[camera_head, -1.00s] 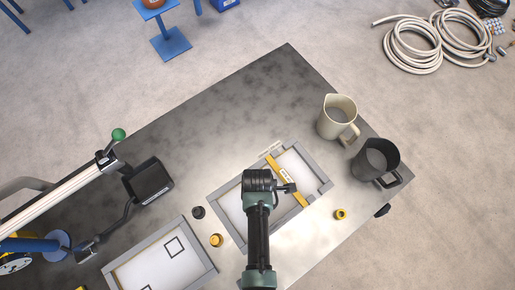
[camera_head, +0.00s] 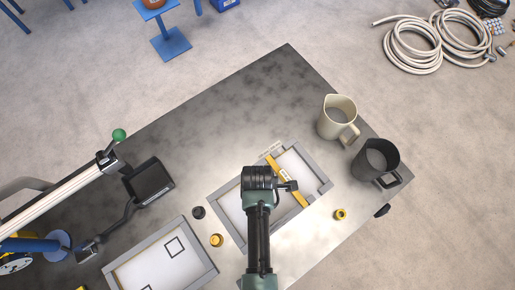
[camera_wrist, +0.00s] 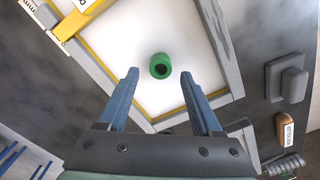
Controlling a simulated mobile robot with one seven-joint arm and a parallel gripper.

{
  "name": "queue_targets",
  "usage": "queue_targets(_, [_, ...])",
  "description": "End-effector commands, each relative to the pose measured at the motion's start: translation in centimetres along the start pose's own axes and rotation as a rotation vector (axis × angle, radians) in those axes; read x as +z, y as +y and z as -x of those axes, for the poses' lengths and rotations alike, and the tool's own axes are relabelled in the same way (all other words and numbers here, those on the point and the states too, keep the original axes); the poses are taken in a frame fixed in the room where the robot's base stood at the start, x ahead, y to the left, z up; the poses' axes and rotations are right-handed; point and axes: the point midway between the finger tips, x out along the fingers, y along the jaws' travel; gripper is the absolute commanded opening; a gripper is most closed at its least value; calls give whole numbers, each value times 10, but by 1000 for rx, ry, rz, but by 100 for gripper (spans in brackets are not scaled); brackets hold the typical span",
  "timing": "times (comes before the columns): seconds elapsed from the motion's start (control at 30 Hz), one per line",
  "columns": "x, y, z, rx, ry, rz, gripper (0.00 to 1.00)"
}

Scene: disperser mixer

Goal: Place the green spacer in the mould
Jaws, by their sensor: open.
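The green spacer (camera_wrist: 160,66) is a short green ring with a dark hole. In the wrist view it stands on the white floor of the grey-framed mould (camera_wrist: 222,45), apart from the frame walls and the yellow bar. My gripper (camera_wrist: 160,75) is open. Its two blue fingers lie either side of the spacer's line, with clear gaps and no visible contact. In the head view my gripper (camera_head: 265,182) is over the mould (camera_head: 229,229), and the arm hides the spacer there.
A yellow bar (camera_head: 299,195) crosses the mould. A second framed tray (camera_head: 203,252) lies at lower left. Small black (camera_head: 198,212) and yellow (camera_head: 216,240) pieces sit between them. Another yellow ring (camera_head: 340,214), a beige jug (camera_head: 335,122) and a black jug (camera_head: 370,163) stand at right.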

Motion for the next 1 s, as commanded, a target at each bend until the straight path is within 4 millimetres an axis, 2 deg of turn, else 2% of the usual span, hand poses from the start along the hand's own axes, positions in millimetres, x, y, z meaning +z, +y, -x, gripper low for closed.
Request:
queue_targets(0.3, [0, 1, 62, 4, 0, 0, 66])
queue_targets(0.57, [0, 0, 91, 1, 0, -1, 66])
queue_targets(0.63, [-1, 8, 98, 25, 2, -16, 66])
queue_targets(0.67, [-1, 14, 102, 47, 4, -29, 66])
queue_targets(0.77, [-4, 57, 133, 196, 22, -121, 66])
queue_targets(0.83, [-7, 101, 171, 360, 58, -226, 66])
queue_targets(0.87, [-8, 122, 192, 440, 81, -277, 66])
queue_targets(0.9, [-8, 147, 224, 551, 122, -348, 66])
queue_targets(0.97, [-9, 181, 277, 717, 198, -451, 66])
queue_targets(1.0, [-9, 200, 314, 824, 258, -515, 66])
